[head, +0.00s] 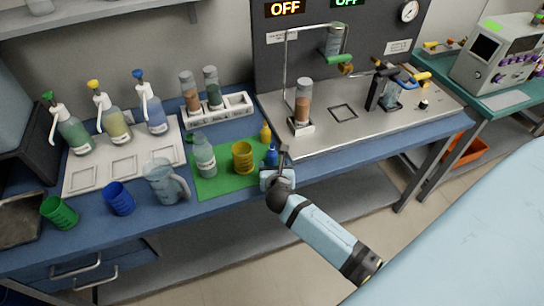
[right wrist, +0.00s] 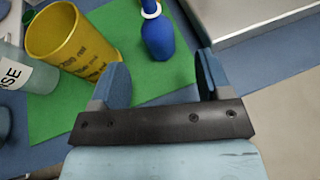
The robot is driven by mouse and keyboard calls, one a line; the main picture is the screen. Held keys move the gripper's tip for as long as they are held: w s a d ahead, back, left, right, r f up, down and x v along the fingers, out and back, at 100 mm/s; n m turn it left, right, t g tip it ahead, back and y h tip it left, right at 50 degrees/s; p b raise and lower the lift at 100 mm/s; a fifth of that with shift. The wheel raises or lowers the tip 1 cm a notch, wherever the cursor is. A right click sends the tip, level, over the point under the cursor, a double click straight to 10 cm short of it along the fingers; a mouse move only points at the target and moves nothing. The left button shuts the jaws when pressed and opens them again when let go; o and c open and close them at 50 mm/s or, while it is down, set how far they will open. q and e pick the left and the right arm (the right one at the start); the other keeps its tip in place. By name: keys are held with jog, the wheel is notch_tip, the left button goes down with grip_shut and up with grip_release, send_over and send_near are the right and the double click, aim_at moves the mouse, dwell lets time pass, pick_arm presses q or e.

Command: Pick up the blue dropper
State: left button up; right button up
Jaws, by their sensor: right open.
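The blue dropper (head: 271,157) stands at the right edge of the green mat (head: 215,184) on the blue bench. In the right wrist view the blue dropper (right wrist: 158,38) shows its rounded blue body with a white ring at the top of the picture. My right gripper (head: 277,168) is at the front of the mat, close to the dropper. In the wrist view its two fingers (right wrist: 163,78) are apart, with the dropper ahead, roughly in line with the gap. Nothing is held. My left gripper is not in view.
A yellow cup (head: 242,158) and a wash bottle (head: 204,155) stand left of the dropper on the mat. A yellow dropper (head: 265,133) stands just behind. The metal plate (head: 372,125) lies to the right. A clear jug (head: 163,182) is further left.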

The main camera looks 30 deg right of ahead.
jog(key=shift+x, duration=3.1)
jog(key=shift+r, duration=0.15)
jog(key=c, duration=1)
jog(key=shift+r, duration=0.25)
notch_tip(320, 180, up, 15)
jog(key=p, duration=0.2)
notch_tip(320, 180, up, 4)
send_over(273, 157)
jog(key=shift+w+r, duration=0.15)
jog(key=shift+w, duration=0.05)
jog(key=shift+r, duration=0.1)
